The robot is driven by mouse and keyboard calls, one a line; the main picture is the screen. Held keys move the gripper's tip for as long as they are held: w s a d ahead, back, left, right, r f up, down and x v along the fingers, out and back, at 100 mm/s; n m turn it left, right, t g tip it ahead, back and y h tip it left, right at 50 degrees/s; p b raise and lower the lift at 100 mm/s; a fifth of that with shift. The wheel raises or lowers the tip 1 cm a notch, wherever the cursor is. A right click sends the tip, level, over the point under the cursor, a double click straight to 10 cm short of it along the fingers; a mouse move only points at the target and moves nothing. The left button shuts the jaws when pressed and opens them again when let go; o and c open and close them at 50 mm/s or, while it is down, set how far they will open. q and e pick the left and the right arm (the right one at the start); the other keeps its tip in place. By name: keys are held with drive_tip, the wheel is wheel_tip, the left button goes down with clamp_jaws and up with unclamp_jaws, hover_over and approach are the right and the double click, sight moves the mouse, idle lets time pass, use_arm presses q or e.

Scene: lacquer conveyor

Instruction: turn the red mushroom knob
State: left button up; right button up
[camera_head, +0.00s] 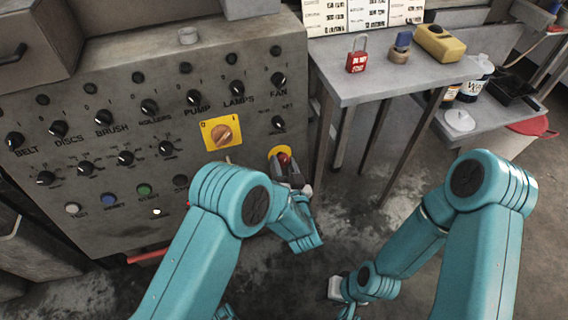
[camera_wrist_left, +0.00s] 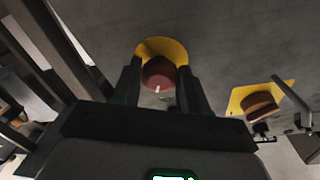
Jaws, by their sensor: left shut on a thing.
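The red mushroom knob (camera_head: 284,159) sits on a yellow round plate (camera_head: 279,151) at the lower right of the grey control panel. In the left wrist view the red knob (camera_wrist_left: 158,74) lies between the two dark fingers, in front of its yellow plate (camera_wrist_left: 162,47). My left gripper (camera_head: 286,166) is at the panel, shut on the knob; its fingers (camera_wrist_left: 158,88) stand on either side of it. My left arm hides part of the lower panel. My right arm shows at the right, and its gripper (camera_head: 340,289) is low over the floor, too small to tell its state.
An orange rotary switch (camera_head: 222,134) on a yellow square plate is up and left of the knob. Several black knobs and coloured buttons cover the panel (camera_head: 240,60). A grey table (camera_head: 400,78) at right holds a red padlock (camera_head: 356,62) and a yellow block (camera_head: 440,43).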

use_arm(q)
drive_tip(key=shift+r+m+h, duration=0.15)
drive_tip(key=shift+m+h, duration=0.25)
drive_tip(key=shift+m, duration=0.7)
drive_tip(key=o, duration=1.1)
drive_tip(key=shift+c, duration=0.2)
